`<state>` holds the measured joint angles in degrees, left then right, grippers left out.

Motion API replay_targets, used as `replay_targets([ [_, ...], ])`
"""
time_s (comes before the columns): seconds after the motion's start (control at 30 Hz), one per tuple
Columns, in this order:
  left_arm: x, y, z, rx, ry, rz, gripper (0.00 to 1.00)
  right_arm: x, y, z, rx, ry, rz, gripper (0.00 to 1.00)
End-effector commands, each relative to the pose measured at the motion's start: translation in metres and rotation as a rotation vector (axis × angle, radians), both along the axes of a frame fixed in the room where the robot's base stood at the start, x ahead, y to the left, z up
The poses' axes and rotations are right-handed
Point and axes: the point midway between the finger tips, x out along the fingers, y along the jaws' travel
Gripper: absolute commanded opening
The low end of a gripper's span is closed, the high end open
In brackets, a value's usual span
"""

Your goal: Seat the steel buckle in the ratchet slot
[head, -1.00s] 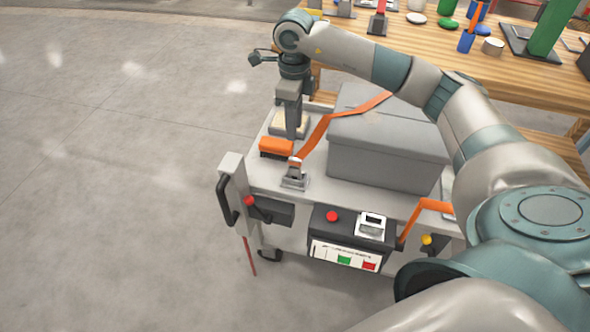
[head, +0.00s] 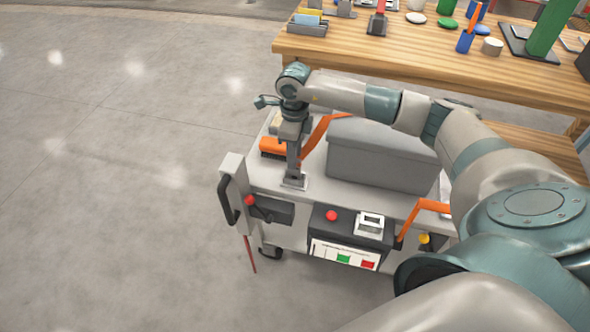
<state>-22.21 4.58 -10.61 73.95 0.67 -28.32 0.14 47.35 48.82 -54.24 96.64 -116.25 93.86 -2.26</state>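The orange strap (head: 318,135) runs from the grey box down to my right gripper (head: 293,170). The steel buckle at its lower end is hidden by the fingers or too small to make out, so I cannot tell whether it is seated or gripped. The ratchet (head: 294,183) is a small grey metal base near the pallet's front left. My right gripper points straight down just above the ratchet, with its fingertips at or touching it. Its finger gap does not show. My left gripper is not in view.
The grey box (head: 378,155) stands on the pallet right of the gripper. An orange block (head: 274,147) lies behind left of it. A grey post with a black handle (head: 229,200) and a control panel (head: 345,240) are at the front. A wooden bench (head: 420,50) stands behind.

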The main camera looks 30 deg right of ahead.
Motion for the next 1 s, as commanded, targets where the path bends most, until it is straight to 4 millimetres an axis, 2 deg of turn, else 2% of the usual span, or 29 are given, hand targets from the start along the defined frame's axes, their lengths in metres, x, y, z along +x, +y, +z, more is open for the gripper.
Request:
replay_targets([
  [0.23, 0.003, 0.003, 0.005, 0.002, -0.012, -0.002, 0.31, 0.000, -0.001, -0.006, 0.000, 0.001, -0.001, 0.31],
  [0.4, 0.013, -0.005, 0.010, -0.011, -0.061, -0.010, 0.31, 0.001, -0.002, -0.024, 0.000, 0.004, -0.002, 0.31],
  [0.63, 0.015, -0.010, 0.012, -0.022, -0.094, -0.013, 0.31, 0.002, -0.003, -0.049, 0.000, 0.001, -0.001, 0.31],
  [1.0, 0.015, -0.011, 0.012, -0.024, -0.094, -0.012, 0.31, 0.002, -0.003, -0.052, 0.000, 0.000, 0.000, 0.31],
])
